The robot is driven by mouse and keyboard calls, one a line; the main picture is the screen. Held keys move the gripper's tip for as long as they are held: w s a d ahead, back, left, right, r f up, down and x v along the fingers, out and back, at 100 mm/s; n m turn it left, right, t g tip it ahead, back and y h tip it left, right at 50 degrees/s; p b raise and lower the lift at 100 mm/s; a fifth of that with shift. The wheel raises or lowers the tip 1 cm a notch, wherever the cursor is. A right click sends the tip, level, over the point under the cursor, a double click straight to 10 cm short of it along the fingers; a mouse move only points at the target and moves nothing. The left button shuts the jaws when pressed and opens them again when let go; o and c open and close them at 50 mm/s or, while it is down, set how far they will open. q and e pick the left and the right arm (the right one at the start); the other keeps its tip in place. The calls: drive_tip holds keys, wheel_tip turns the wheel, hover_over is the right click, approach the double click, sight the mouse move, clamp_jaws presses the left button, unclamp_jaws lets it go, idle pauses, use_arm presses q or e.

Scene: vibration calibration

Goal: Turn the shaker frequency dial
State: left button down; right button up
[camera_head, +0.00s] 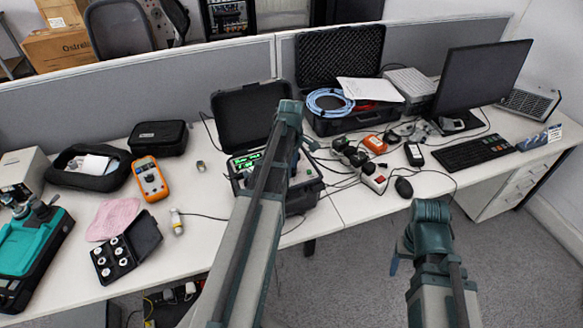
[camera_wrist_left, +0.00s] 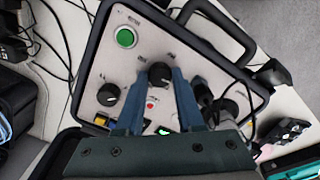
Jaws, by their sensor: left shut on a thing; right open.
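The shaker unit (camera_head: 308,188) is an open black case with a light control panel and a green-lit display (camera_head: 246,160). In the left wrist view its panel (camera_wrist_left: 90,75) carries a black knob, the dial (camera_wrist_left: 159,73), between the two blue fingers of my left gripper (camera_wrist_left: 158,82). The left gripper is shut on this dial. Panel labels are too small to read. A second black knob (camera_wrist_left: 109,94) and a green button (camera_wrist_left: 125,37) are beside it. In the head view my left arm covers part of the case. My right gripper (camera_head: 394,265) is open, low over the floor, mostly hidden by its wrist.
An orange multimeter (camera_head: 150,179), a black case of round pieces (camera_head: 127,248) and a small sensor (camera_head: 176,221) lie left. A power strip (camera_head: 373,180), mouse (camera_head: 403,187) and keyboard (camera_head: 472,152) are right. Cables run around the shaker case.

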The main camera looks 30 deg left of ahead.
use_arm(q)
drive_tip(key=shift+m, duration=0.3)
drive_tip(key=m, duration=0.4)
drive_tip(key=shift+m, duration=0.4)
drive_tip(key=m, duration=0.9)
drive_tip(key=shift+m, duration=0.4)
drive_tip(key=m, duration=0.4)
drive_tip(key=shift+m, duration=0.4)
drive_tip(key=c, duration=0.5)
unclamp_jaws()
